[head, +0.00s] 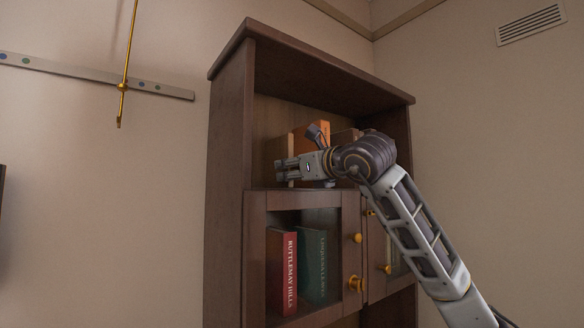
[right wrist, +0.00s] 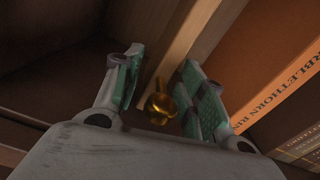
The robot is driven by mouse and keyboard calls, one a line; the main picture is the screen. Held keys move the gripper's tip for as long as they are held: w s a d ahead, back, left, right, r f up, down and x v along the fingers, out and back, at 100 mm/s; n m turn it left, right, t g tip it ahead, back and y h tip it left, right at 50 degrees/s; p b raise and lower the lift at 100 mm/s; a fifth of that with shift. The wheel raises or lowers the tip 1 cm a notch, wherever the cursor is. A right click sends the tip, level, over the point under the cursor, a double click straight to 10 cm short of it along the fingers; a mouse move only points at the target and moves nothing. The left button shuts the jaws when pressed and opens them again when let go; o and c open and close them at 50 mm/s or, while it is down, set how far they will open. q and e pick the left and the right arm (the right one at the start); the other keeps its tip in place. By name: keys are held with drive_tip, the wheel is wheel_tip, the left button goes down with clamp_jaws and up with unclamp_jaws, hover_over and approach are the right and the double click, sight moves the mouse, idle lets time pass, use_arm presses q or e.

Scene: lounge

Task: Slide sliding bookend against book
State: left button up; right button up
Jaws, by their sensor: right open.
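An orange book (head: 322,133) stands on the open upper shelf of the bookcase. It also shows at the right of the right wrist view (right wrist: 275,60), with lettering on its spine. A pale wooden upright with a gold knob (right wrist: 160,103), which looks like the sliding bookend (right wrist: 188,38), is left of the book in the right wrist view. Whether it touches the book I cannot tell. My right gripper (head: 283,170) reaches into the shelf from the right. Its open fingers (right wrist: 160,95) are on either side of the knob, with gaps. My left gripper is out of view.
The bookcase (head: 229,140) has side walls and a top around the shelf. Below are glazed doors with gold knobs (head: 357,284), and red (head: 281,270) and green (head: 313,265) books behind the glass. A gold rod (head: 125,65) hangs at the left wall.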

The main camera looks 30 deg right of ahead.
idle(0.3)
clamp_jaws()
drive_tip(key=shift+w+d, duration=0.15)
drive_tip(key=shift+d, duration=0.9)
drive_tip(key=shift+w+d, duration=0.1)
drive_tip(key=shift+d, duration=0.9)
unclamp_jaws()
drive_tip(key=shift+a, duration=0.1)
drive_tip(key=shift+s, duration=0.1)
drive_tip(key=s+d, duration=0.1)
drive_tip(key=s, duration=1)
drive_tip(key=shift+s, duration=0.4)
